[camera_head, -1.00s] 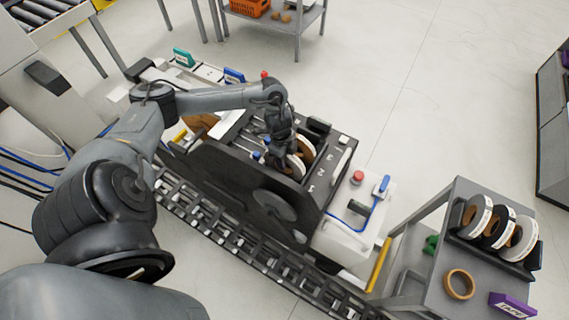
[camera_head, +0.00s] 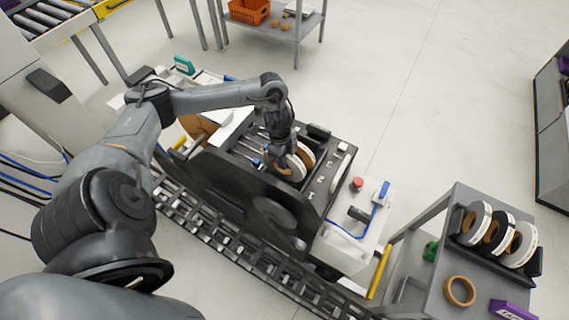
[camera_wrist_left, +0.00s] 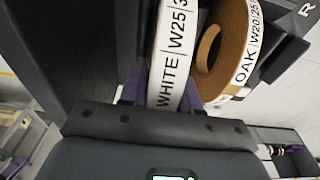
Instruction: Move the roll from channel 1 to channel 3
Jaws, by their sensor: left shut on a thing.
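My left gripper (camera_head: 284,153) reaches down from above onto the machine's roll holder (camera_head: 325,160). It is shut on the white roll (camera_head: 291,168), which stands on edge. In the left wrist view the roll (camera_wrist_left: 171,60) reads "WHITE W25" and sits between the purple fingers (camera_wrist_left: 160,88). An oak roll (camera_head: 307,155) stands just behind it; in the wrist view the oak roll (camera_wrist_left: 235,45) is close on the right, labelled "OAK W20". Channel numbers are marked along the holder's right side, too small to read surely. The roll's lower edge is hidden. My right gripper is not in view.
A grey cart (camera_head: 458,210) at the right holds several upright rolls (camera_head: 493,232), a flat tan ring (camera_head: 459,291) and a purple tape box (camera_head: 512,310). A red button (camera_head: 357,184) is on the machine's end. A dark conveyor track (camera_head: 235,238) runs along the front.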

